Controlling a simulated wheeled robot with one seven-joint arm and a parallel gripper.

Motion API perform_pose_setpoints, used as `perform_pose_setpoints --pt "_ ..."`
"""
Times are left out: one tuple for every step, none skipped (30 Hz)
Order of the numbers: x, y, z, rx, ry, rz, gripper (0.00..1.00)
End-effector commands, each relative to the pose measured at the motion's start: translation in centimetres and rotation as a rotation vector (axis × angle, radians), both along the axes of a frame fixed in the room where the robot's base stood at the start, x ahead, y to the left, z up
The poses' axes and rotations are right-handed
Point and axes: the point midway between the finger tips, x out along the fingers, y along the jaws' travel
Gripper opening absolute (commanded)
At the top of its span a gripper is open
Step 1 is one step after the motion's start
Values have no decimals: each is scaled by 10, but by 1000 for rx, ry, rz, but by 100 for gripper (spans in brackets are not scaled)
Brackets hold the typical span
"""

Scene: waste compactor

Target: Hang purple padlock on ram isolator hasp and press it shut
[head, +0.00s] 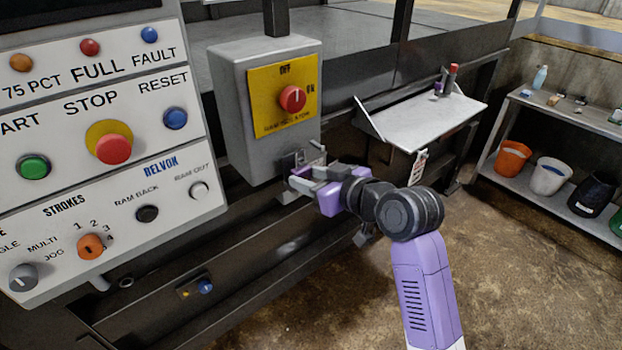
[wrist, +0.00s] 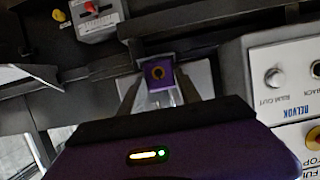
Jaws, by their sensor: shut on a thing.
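The ram isolator (head: 266,105) is a grey box with a yellow plate and a red knob (head: 292,99). Its small metal hasp (head: 298,158) is at the box's lower front edge. My gripper (head: 300,178) is just below and in front of the hasp. In the wrist view, my gripper (wrist: 158,88) is shut on the purple padlock (wrist: 158,75), whose round keyhole face shows between the fingers. The padlock's shackle is not clear in either view, so I cannot tell whether it is through the hasp.
A control panel (head: 95,130) with buttons stands close on the left. A grey shelf (head: 425,120) to the right holds a red-topped item (head: 452,75) and a small purple item. A rack with buckets (head: 550,175) is at far right. Floor at lower right is clear.

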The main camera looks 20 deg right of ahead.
Motion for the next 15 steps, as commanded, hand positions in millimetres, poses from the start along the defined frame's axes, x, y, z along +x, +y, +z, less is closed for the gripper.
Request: perform_pose_setpoints --pt "1 0 1 0 -1 0 7" --pt "2 1 1 0 -1 0 7" --pt "2 1 1 0 -1 0 7" --pt "3 1 1 -1 -1 0 7" --pt "3 1 1 -1 -1 0 7" --pt "4 1 1 -1 -1 0 7" --pt "4 2 1 -1 -1 0 7" --pt "5 2 1 -1 -1 0 7" --pt "6 2 1 -1 -1 0 7" --pt "6 2 0 -1 -1 0 7" --pt "7 2 0 -1 -1 0 7" --pt "7 2 0 -1 -1 0 7" --pt "8 3 0 -1 -1 0 7" --pt "8 3 0 -1 -1 0 7" --pt "9 3 0 -1 -1 0 7"
